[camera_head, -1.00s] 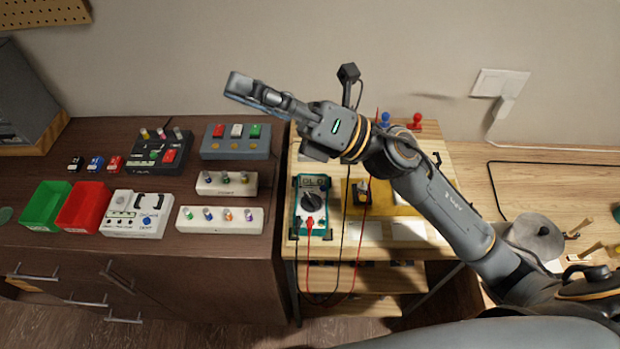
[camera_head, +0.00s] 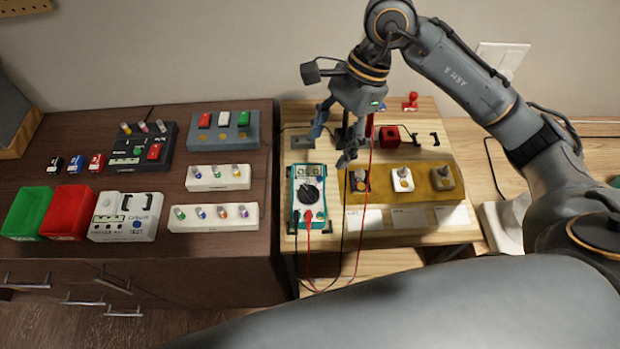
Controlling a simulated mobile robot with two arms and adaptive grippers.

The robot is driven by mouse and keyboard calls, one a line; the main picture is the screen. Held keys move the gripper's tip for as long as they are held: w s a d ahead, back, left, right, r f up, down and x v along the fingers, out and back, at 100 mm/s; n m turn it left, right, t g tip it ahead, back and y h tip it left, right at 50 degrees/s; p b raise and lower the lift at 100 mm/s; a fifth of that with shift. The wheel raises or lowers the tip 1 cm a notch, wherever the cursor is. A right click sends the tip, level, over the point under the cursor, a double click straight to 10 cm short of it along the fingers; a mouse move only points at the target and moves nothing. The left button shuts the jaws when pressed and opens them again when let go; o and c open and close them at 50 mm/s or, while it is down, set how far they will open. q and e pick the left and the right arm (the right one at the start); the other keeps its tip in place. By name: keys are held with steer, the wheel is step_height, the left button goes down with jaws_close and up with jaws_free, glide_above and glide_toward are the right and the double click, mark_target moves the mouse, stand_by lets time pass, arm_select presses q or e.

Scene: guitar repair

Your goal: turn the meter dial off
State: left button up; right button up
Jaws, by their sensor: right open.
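The multimeter (camera_head: 298,222) is teal with a pale face and lies on the light wooden table left of the mustard mat. Its round black dial (camera_head: 308,194) sits mid-face with a small display above it; the dial's setting is too small to read. Red and black leads run from its lower end. My right gripper (camera_head: 332,146) is open and empty, pointing down just above and beyond the meter's top right corner, apart from the dial. My left gripper is not in view.
A mustard mat (camera_head: 425,180) with several small switches lies right of the meter. A red block (camera_head: 389,136) and a red knobbed piece (camera_head: 410,101) stand behind. Loose leads (camera_head: 357,253) hang over the table's front. The dark cabinet (camera_head: 150,260) at left holds pedals and bins.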

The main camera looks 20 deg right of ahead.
mark_target(308, 191)
steer(key=p+x, duration=0.2)
steer(key=x, duration=0.8)
steer(key=shift+s+a+r, duration=0.1)
steer(key=shift+x, duration=0.85)
steer(key=shift+c, duration=0.4)
steer(key=c, duration=1.1)
